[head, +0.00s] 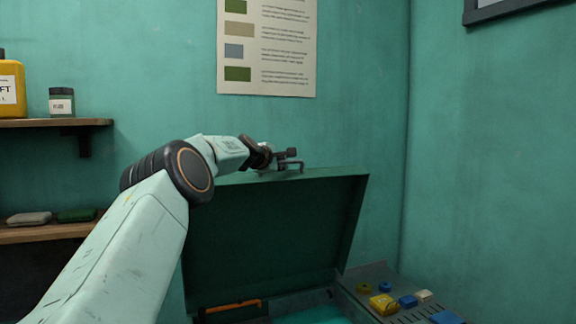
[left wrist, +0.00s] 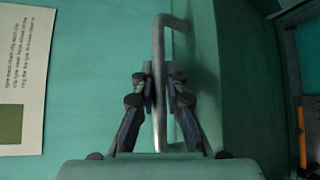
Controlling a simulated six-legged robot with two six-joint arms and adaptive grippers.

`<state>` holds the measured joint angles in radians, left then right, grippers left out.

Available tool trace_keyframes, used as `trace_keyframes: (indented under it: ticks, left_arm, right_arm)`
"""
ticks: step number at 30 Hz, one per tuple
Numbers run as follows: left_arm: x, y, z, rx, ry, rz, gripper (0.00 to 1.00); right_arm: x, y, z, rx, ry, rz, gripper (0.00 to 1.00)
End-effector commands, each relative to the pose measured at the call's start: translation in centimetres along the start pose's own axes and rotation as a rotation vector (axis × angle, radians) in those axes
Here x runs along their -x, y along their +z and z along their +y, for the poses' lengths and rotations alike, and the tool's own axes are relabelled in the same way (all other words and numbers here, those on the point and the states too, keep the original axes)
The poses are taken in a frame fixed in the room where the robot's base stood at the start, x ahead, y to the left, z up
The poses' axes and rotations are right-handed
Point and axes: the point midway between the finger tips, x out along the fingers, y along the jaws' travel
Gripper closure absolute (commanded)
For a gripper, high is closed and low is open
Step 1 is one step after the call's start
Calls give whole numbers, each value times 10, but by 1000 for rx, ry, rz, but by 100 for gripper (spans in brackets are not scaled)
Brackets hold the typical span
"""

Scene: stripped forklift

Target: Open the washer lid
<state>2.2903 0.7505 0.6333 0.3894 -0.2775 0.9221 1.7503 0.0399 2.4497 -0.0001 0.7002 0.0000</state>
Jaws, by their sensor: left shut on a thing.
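The washer lid (head: 277,230) is a dark green panel that stands raised, tilted up toward the back wall, with the washer opening below it. A metal handle (head: 299,166) sits at the lid's top edge. My left gripper (head: 284,160) is at that top edge, shut on the handle. In the left wrist view the grey bar of the handle (left wrist: 158,60) runs between the two fingers of my left gripper (left wrist: 160,100). My right gripper is in neither view.
A perforated side surface (head: 375,275) at the lower right holds a yellow block (head: 383,304), blue pieces (head: 407,301) and other small items. Wooden shelves (head: 55,122) with a yellow bottle (head: 11,88) and a jar (head: 61,102) are at the left. A poster (head: 267,50) hangs behind.

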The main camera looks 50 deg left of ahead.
Motion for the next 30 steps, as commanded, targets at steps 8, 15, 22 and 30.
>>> trace_keyframes:
  ticks: [8,15,22,30]
  left_arm:
    - [5,-7,6,-2,2,-5,100]
    - [6,-8,6,-2,1,-6,100]
    - [6,-8,7,-2,2,-5,100]
    - [4,-8,7,-3,2,-4,67]
  right_arm:
    - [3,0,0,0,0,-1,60]
    - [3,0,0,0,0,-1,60]
    - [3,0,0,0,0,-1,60]
    - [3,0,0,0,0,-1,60]
